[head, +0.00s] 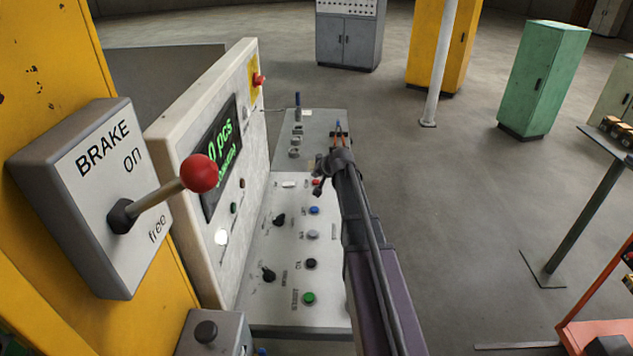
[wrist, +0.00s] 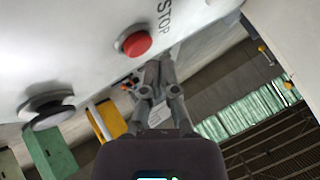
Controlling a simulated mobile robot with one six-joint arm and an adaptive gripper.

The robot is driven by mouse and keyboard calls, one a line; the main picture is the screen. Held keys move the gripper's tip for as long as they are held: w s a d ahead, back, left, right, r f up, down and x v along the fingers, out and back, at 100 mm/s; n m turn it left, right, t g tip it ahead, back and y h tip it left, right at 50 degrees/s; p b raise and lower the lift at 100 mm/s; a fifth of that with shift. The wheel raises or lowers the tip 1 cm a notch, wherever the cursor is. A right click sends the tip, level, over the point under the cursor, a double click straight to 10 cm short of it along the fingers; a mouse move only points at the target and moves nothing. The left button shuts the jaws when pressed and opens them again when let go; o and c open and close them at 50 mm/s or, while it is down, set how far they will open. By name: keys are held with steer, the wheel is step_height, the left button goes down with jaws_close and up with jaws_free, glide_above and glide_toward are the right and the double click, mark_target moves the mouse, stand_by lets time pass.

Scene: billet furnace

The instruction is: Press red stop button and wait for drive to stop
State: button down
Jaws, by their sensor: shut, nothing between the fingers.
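The red stop button (wrist: 134,42) is a round cap on a white panel with the word STOP beside it in the wrist view. In the head view a small red button (head: 316,182) shows at the far end of the row on the sloped desk, partly hidden by my gripper (head: 319,188). My gripper also shows in the wrist view (wrist: 158,68). Its fingers are shut and empty, with the tips close beside the red button. I cannot tell whether they touch the panel. The drive itself cannot be made out.
A display (head: 222,145) with green text reads "0 pcs". A red knob (head: 259,80) on a yellow plate sits higher on the panel. The brake lever (head: 165,195) with a red ball sticks out at left. A green button (head: 309,298) is nearer.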

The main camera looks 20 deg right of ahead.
mark_target(316, 182)
steer(key=shift+r, duration=0.1)
steer(key=shift+r+p, duration=2.4)
steer(key=shift+p, duration=0.1)
steer(key=shift+r, duration=0.1)
